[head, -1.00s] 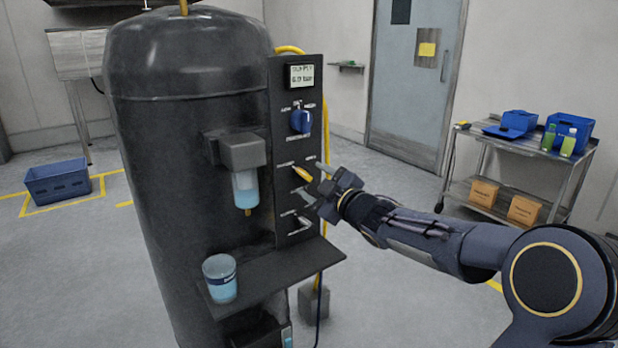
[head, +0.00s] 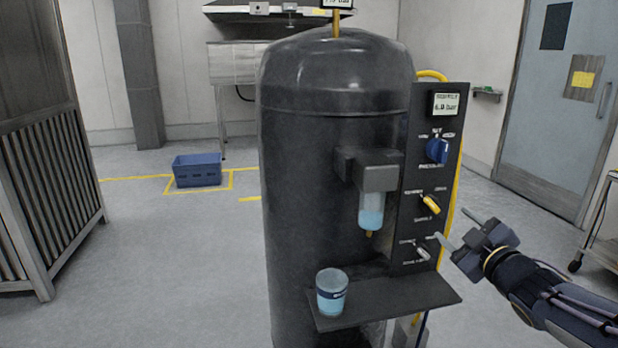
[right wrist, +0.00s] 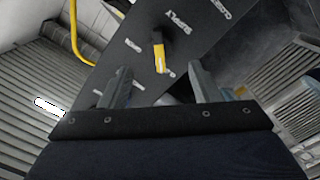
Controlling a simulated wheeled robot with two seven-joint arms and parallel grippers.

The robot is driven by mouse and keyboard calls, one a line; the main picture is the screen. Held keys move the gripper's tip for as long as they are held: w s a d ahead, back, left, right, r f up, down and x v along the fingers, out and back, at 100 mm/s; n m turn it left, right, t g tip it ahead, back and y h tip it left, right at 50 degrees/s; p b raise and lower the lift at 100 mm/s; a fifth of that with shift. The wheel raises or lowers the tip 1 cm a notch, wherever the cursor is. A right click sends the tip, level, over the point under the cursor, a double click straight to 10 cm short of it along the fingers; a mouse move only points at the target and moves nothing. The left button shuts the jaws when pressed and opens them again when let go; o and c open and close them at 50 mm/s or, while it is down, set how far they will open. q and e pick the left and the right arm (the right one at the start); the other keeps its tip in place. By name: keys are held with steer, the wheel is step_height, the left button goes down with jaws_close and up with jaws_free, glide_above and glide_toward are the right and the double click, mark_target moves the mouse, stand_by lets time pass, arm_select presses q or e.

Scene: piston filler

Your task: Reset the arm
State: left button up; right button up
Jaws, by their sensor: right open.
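My right gripper (head: 456,230) is open and empty, to the right of the black control panel (head: 409,236) on the dark tank (head: 318,190). In the right wrist view its two fingers (right wrist: 160,90) stand apart, with the yellow-handled supply lever (right wrist: 158,52) beyond them. The panel carries a display (head: 446,104), a blue pressure knob (head: 437,150), the yellow lever (head: 430,205) and a small grey toggle (head: 422,253). I see no contact between the fingers and the lever. My left gripper is not in view.
A blue crate (head: 197,170) sits on the floor behind. A yellow hose (head: 449,220) runs along the panel's right side. A metal cart (head: 601,235) stands at the right edge.

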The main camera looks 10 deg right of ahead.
steer(key=s+a+f+m+g+y, duration=0.1)
steer(key=s+a+f+m+g, duration=0.4)
steer(key=s, duration=0.5)
steer(key=s+a+f+m+g+y, duration=0.1)
steer(key=s+a+f+m+g, duration=0.15)
steer(key=s+a+f, duration=0.6)
steer(key=s+a+f+m+g+y, duration=0.1)
steer(key=s+a+f+m+g, duration=0.35)
steer(key=s, duration=0.65)
step_height(320, 180, up, 16)
steer(key=n+p, duration=0.1)
steer(key=p, duration=1.4)
steer(key=shift+w+d, duration=0.25)
steer(key=shift+d, duration=0.2)
